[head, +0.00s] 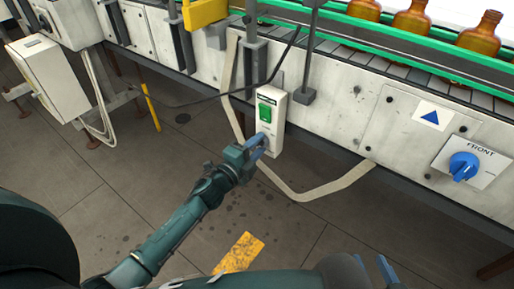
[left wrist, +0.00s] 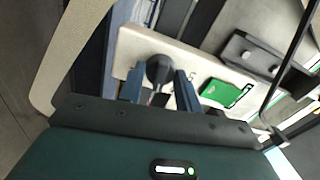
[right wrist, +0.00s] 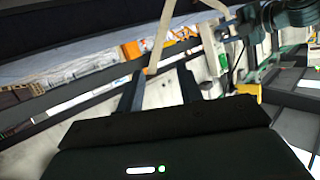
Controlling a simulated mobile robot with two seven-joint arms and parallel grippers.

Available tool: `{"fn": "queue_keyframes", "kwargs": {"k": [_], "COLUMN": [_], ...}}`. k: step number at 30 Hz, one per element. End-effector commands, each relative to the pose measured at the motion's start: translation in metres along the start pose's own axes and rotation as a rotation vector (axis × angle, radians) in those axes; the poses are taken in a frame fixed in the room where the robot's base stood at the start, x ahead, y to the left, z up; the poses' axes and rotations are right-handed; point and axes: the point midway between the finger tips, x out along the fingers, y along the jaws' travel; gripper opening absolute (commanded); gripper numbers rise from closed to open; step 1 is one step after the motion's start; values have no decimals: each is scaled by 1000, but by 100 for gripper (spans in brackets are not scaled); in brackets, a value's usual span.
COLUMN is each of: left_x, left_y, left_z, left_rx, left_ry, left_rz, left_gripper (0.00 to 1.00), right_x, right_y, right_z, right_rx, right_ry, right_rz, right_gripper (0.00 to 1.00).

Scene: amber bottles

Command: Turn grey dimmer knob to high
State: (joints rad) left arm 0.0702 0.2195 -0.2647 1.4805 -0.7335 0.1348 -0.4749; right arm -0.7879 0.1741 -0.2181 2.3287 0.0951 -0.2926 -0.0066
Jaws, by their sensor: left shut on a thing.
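The grey dimmer knob (left wrist: 159,68) is a round dark knob on a pale narrow control box (head: 278,112), below its green switch (head: 265,111). My left gripper (head: 260,143) is at the lower part of this box. In the left wrist view its two blue fingers lie on either side of the knob, shut on it. In the head view the gripper hides the knob. The green switch also shows in the left wrist view (left wrist: 222,93). My right gripper (right wrist: 160,90) is open and empty, its fingers apart, low at the bottom edge of the head view.
A blue knob (head: 463,166) on a plate marked FRONT is on the machine's right side. Amber bottles (head: 411,22) stand on the conveyor behind green rails. A dark cable and a pale strap (head: 312,194) hang near the control box. A yellow floor mark (head: 240,253) lies below.

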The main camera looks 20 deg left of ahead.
Motion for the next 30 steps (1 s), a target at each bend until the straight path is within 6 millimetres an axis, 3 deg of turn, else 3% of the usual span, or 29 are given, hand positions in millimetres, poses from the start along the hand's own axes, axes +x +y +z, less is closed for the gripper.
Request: {"fn": "queue_keyframes", "kwargs": {"k": [15,30], "left_x": [0,0], "left_y": [2,2], "left_z": [0,0], "left_rx": [458,663], "left_ry": [1,1], "left_rz": [-1,0], "left_gripper": [11,11], "right_x": [-8,-12], "right_y": [4,7], "right_z": [1,-4], "right_rx": [-17,-30], "right_ry": [41,71], "right_rz": [11,19], "right_gripper": [36,36]}}
